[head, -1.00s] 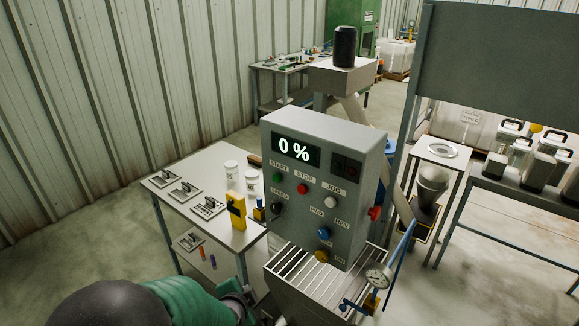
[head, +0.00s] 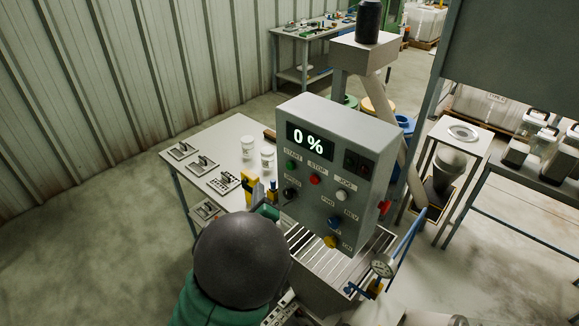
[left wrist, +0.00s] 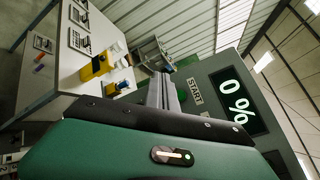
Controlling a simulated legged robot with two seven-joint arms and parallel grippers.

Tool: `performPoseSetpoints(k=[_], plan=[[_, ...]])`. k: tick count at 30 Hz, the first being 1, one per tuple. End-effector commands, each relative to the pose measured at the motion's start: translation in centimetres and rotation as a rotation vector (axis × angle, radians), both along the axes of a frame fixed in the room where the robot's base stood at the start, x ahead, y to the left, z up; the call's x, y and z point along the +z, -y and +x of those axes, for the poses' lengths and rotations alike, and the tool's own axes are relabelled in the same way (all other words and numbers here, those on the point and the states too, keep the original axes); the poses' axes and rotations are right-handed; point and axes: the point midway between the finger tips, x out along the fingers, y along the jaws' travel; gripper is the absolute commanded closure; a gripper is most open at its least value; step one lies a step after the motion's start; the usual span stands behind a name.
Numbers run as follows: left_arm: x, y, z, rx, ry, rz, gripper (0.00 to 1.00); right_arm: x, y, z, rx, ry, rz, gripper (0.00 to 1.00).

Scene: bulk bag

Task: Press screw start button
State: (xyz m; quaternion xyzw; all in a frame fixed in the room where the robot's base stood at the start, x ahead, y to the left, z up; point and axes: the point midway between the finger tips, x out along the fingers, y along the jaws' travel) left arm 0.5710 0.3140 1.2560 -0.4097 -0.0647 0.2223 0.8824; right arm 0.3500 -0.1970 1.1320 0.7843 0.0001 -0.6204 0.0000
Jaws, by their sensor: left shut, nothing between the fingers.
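The grey control box (head: 335,175) stands over a slatted hopper, its display reading 0 %. The green start button (head: 291,165) is at the upper left of its face, under the START label. My left gripper (head: 268,211) is low and left of the box, mostly hidden behind my dark arm link. In the left wrist view, my left gripper (left wrist: 162,90) has its fingers together and empty, beside the START label (left wrist: 195,91) on the control box (left wrist: 225,85). My right gripper is not in view.
The red stop button (head: 315,180) is right of the start button; other knobs sit below. A side table (head: 215,150) on the left holds white jars, latch plates and a yellow device (head: 250,188). A gauge (head: 382,266) is at the hopper's lower right.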

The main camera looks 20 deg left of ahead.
Motion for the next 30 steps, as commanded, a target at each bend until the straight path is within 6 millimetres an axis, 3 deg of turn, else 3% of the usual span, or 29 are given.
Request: performPoseSetpoints(k=[13,18,30], plan=[[-0.2,1.9,5.4,0.0,0.002,-0.002,1.0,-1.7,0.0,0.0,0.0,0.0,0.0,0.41],[0.2,2.5,7.3,-0.001,0.0,-0.001,1.0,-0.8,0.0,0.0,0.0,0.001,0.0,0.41],[0.0,2.9,8.1,0.0,0.0,-0.002,1.0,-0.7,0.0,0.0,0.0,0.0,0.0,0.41]])
